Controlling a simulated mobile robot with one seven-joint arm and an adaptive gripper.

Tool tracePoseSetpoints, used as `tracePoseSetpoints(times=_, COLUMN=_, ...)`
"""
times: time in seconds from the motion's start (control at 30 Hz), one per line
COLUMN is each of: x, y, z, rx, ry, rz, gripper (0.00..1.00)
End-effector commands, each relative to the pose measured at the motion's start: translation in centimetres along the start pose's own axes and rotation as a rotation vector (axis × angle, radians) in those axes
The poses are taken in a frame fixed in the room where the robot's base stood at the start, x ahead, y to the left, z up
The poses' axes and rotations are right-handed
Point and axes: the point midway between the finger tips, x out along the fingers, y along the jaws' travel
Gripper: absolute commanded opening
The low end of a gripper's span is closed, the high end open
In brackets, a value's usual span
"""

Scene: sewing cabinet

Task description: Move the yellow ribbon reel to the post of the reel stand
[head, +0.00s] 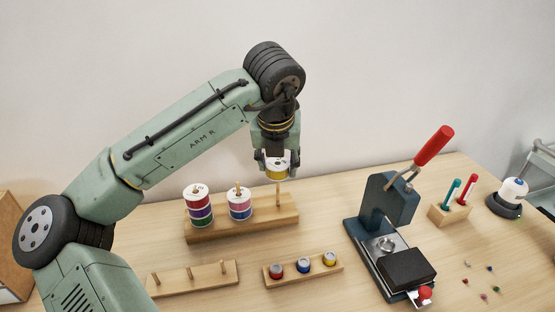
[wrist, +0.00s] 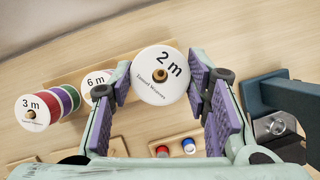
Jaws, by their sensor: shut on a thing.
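The yellow ribbon reel (head: 276,174) has white flanges and hangs in my gripper (head: 277,163), just above the bare right post (head: 278,196) of the reel stand (head: 262,219). In the wrist view the reel (wrist: 150,88) shows its white face, marked "2 m", between my purple-padded fingers. My gripper is shut on it. Wood colour shows in the reel's centre hole and lines up with the post; I cannot tell whether the post's tip is inside. The stand's left post holds stacked reels (head: 199,206), red, purple and green; its middle post holds reels (head: 240,204), pink and blue.
A small empty peg rack (head: 193,281) and a block with red, blue and yellow capped pieces (head: 303,270) lie in front of the stand. A press with a red handle (head: 388,205) stands right. A pen block (head: 450,213) and small loose bits (head: 484,296) lie farther right.

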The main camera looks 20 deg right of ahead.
Motion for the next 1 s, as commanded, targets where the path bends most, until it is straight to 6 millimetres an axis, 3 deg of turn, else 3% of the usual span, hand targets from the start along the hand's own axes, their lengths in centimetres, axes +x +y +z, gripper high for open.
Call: tracePoseSetpoints(times=1.0, x=1.6, y=0.0, z=-0.7, rx=0.0, ry=0.001, rz=0.0, gripper=0.22)
